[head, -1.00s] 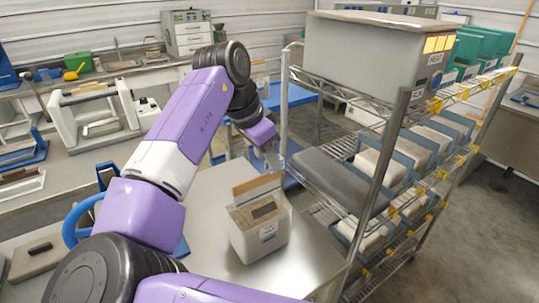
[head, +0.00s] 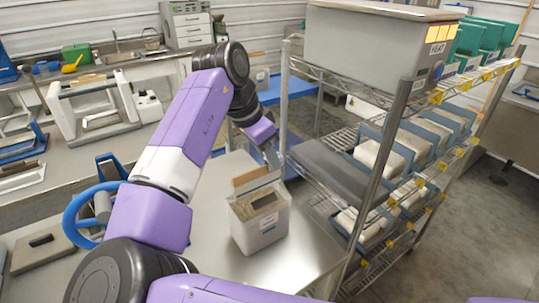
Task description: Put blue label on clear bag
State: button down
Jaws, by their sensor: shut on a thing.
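My gripper (head: 271,155) is at the end of the purple arm, just above and behind the white bin (head: 258,232) on the steel table. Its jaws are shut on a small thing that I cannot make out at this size. I cannot pick out a blue label for certain. Several pale, filled bags (head: 380,158) sit in blue-grey bins on the wire rack at right; I cannot tell which is the clear bag. My gripper is to the left of these bags and apart from them.
The white bin has a tan board (head: 250,176) standing at its back and a small printed label on its front. The steel table (head: 300,262) is bare right of the bin.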

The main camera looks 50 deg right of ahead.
jog(key=shift+a, duration=0.15)
jog(key=c, duration=0.6)
grip_release()
jog(key=shift+c, duration=0.2)
jog(key=shift+r, duration=0.15)
jog(key=shift+r+p, duration=3.15)
jog(key=shift+r, duration=0.2)
